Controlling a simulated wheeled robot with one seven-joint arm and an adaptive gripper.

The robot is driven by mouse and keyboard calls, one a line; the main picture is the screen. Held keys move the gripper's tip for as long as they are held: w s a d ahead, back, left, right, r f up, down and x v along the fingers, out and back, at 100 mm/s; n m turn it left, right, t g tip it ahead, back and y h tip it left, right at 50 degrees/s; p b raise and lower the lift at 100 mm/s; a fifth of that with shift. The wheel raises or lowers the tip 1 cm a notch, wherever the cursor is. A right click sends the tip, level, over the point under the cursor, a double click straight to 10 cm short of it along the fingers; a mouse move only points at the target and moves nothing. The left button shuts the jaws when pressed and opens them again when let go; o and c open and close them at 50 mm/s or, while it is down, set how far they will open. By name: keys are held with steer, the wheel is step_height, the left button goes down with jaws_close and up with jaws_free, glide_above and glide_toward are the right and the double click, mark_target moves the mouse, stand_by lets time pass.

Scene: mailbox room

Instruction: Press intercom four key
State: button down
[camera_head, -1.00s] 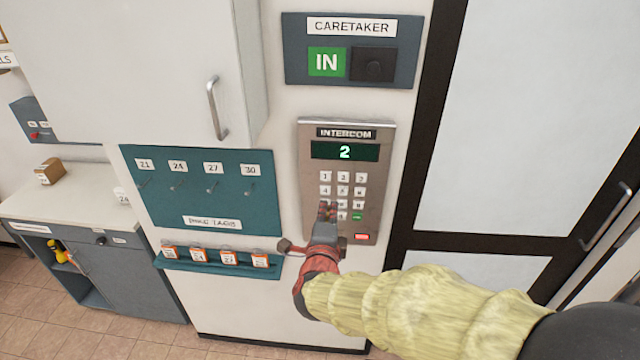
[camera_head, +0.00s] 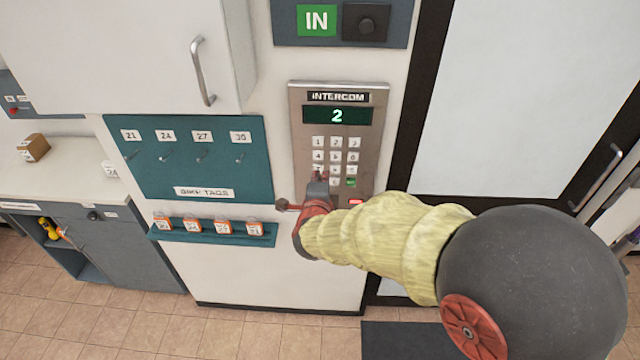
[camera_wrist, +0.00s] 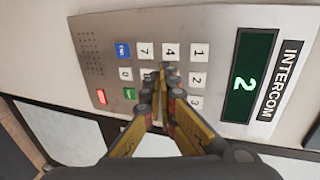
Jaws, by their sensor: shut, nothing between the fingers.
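The silver intercom panel (camera_head: 362,180) is on the wall, its dark display (camera_head: 337,115) showing a green 2. Its four key (camera_head: 318,156) is in the left column of white keys. In the wrist view the panel appears turned sideways, and the four key (camera_wrist: 169,52) shows just beyond my fingertips. My gripper (camera_wrist: 167,70) is shut and empty, its tips over the keypad and covering most of the five key. In the head view my gripper (camera_head: 318,178) hides some lower keys. I cannot tell whether the tips touch the panel.
A teal bike-tags board (camera_head: 190,180) with hooks and a shelf of small orange-and-white items (camera_head: 207,227) is left of the panel. A white cabinet (camera_head: 110,50) is above it. A dark-framed door (camera_head: 510,100) is at right. The caretaker sign (camera_head: 317,20) is above the intercom.

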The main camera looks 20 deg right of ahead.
mark_target(323, 156)
steer(key=x, duration=0.6)
steer(key=shift+w+r, duration=0.15)
steer(key=shift+r, duration=0.15)
steer(key=shift+w+d, duration=0.3)
steer(key=shift+w, duration=0.5)
steer(key=shift+w, duration=0.1)
steer(key=shift+w+d+f+b, duration=0.15)
steer(key=shift+w+d+b, duration=0.05)
steer(key=shift+w+b, duration=0.4)
steer(key=shift+r, duration=0.35)
